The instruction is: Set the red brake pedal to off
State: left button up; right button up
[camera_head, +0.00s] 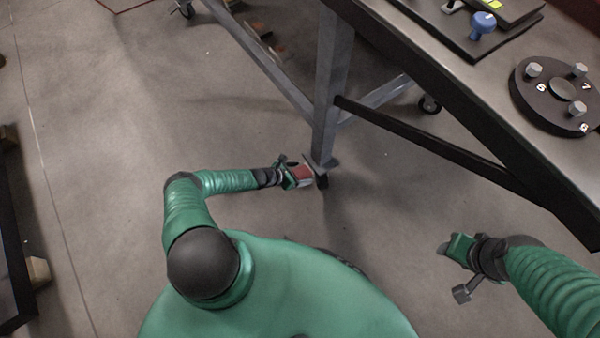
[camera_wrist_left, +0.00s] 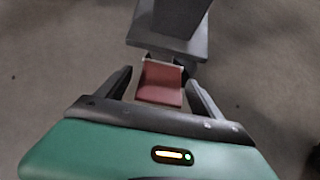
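The red brake pedal (camera_head: 302,173) is low by the floor at the foot of the grey table leg. In the left wrist view the red pedal (camera_wrist_left: 161,83) lies between the two dark fingers of my left gripper (camera_wrist_left: 160,88). The fingers stand apart, one on each side of it, with a small gap showing. In the head view my left gripper (camera_head: 300,174) is at the pedal and partly covers it. My right gripper (camera_head: 453,258) is away from the pedal at the lower right, and its finger opening is hard to make out.
The grey table leg (camera_head: 330,90) stands directly beyond the pedal. A dark crossbar (camera_head: 440,140) runs under the table. The tabletop (camera_head: 480,85) carries a blue knob (camera_head: 483,22) and a numbered black dial (camera_head: 553,104). The floor to the left is open.

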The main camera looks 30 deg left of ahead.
pick_arm(q)
jog(key=p+v, duration=0.9)
jog(key=v, duration=0.7)
jog(key=shift+s+r, duration=0.2)
jog(key=shift+s, duration=0.15)
jog(key=shift+a, duration=0.1)
